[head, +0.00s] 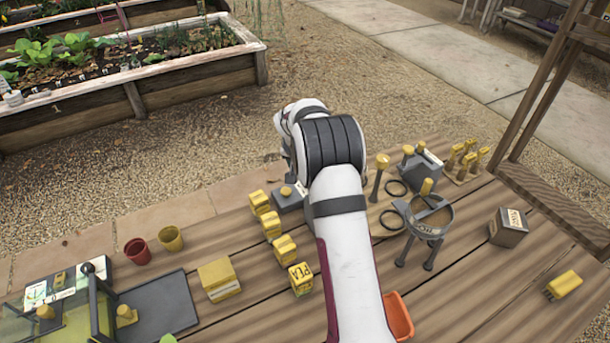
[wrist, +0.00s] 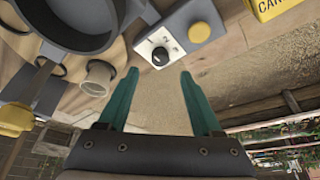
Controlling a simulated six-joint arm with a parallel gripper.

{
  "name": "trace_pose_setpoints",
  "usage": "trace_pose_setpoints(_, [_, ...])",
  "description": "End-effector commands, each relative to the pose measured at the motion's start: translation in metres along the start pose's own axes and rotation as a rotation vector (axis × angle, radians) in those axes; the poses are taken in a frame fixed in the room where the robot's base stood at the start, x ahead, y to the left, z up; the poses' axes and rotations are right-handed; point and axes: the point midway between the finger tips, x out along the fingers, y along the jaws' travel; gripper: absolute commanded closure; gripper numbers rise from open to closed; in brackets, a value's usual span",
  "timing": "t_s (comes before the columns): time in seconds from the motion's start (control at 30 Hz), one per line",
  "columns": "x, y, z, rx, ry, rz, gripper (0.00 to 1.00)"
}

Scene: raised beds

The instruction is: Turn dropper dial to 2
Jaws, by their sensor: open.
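The dropper is a grey box with a yellow button (wrist: 200,32), at the top middle of the wrist view. Its dial is a black knob (wrist: 160,56) on a white plate (wrist: 149,46) with small numerals. I cannot tell which numeral the knob points to. My gripper (wrist: 159,72) has two teal fingers, open and apart, with nothing between them. In the picture the fingertips lie on either side just below the dial; contact is not visible. In the head view a grey box with a yellow button (head: 287,196) stands left of my arm, partly hidden by it; my fingers are hidden there.
A grey ring stand (head: 428,230) stands right of my arm, and its ring fills the wrist view's upper left. Several yellow blocks (head: 271,226) stand in a row at left. An orange tray (head: 399,316) lies beside my arm. Two pots (head: 138,252) stand further left.

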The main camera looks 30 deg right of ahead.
Motion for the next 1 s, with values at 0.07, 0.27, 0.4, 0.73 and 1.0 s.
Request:
trace_pose_setpoints(0.07, [0.022, 0.0, 0.001, -0.001, -0.003, 0.001, 0.34])
trace_pose_setpoints(0.27, [0.053, 0.0, 0.001, 0.0, -0.002, 0.0, 0.34])
trace_pose_setpoints(0.4, [0.06, 0.0, 0.001, 0.001, -0.001, -0.001, 0.34])
trace_pose_setpoints(0.73, [0.06, 0.0, 0.001, 0.0, -0.001, -0.001, 0.52])
trace_pose_setpoints(1.0, [0.06, 0.0, 0.001, 0.0, -0.001, -0.001, 1.0])
